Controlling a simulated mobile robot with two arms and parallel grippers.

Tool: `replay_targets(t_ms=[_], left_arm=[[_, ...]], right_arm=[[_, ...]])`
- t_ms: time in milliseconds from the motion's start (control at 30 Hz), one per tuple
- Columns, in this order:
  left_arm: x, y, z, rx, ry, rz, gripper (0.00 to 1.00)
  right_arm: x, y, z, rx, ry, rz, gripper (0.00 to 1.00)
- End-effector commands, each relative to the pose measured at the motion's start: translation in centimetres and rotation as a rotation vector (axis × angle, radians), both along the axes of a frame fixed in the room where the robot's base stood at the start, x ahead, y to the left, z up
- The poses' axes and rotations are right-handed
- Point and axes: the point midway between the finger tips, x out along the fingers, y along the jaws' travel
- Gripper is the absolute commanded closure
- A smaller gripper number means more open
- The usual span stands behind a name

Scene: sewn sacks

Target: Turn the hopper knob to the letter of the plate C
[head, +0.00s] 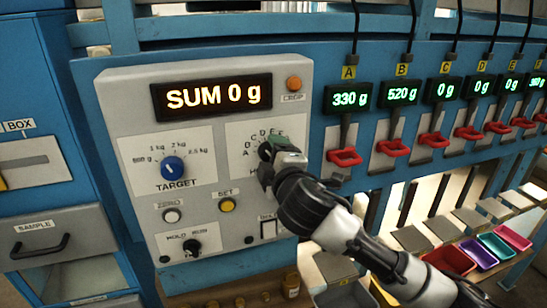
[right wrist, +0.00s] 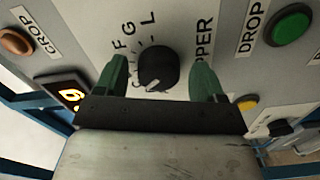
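The black hopper knob (right wrist: 158,67) sits between the two green fingers of my right gripper (right wrist: 158,82) in the right wrist view. The fingers are open, with a small gap on each side of the knob. A white mark shows at the knob's lower edge; I cannot tell which letter it points to. Letters F, G and L are readable beside it. In the head view my right gripper (head: 272,150) is at the panel and hides the knob; letters around it are small. The yellow plate tag C (head: 444,68) is above a display reading 0 g. My left gripper is not in view.
The panel (head: 130,120) also carries a blue target knob (head: 173,168), a yellow set button (head: 227,204), a black hold/run knob (head: 192,246) and an orange button (head: 294,83). The sum display (head: 212,96) reads 0 g. Several red levers (head: 344,157) line the right side.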

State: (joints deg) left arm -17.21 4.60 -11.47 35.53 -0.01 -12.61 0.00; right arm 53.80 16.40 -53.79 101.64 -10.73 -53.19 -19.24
Motion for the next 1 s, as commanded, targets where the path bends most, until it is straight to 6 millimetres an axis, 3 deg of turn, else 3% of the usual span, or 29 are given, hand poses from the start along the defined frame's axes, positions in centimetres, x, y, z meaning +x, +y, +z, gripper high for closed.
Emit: replay_targets(t_ms=[367, 800, 1000], left_arm=[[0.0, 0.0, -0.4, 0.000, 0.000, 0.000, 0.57], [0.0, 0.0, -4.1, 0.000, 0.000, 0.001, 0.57], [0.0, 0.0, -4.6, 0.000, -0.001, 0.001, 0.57]], right_arm=[[-0.5, -0.2, -0.1, 0.001, -0.001, 0.001, 0.28], [-8.0, -2.6, -0.4, 0.001, -0.002, 0.001, 0.28], [-10.0, -3.2, -0.1, 0.000, -0.001, 0.000, 0.28]])
